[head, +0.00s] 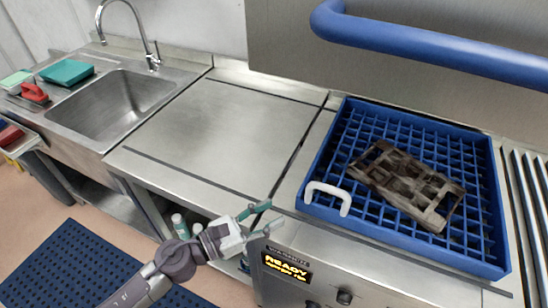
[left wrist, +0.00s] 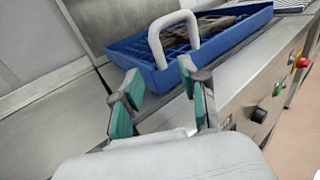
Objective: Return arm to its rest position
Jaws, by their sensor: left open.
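My left gripper (head: 262,218) is open and empty, in front of the counter's front edge and left of the machine's display panel. In the left wrist view its two teal-padded fingers (left wrist: 160,98) stand apart, with nothing between them. Beyond them is the white handle (left wrist: 172,36) of the blue rack. In the head view this handle (head: 328,196) is at the rack's near left corner, apart from the gripper. The blue rack (head: 412,244) sits on the machine's top and holds a dirty brown mould (head: 408,183). My right gripper is in neither view.
A blue bar (head: 430,46) crosses above the rack. A sink (head: 112,105) with a tap is at the left, beside a bare steel counter (head: 215,130). The panel's display (head: 287,267) reads READY. Bottles (head: 180,226) stand under the counter. Rollers (head: 530,200) lie right.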

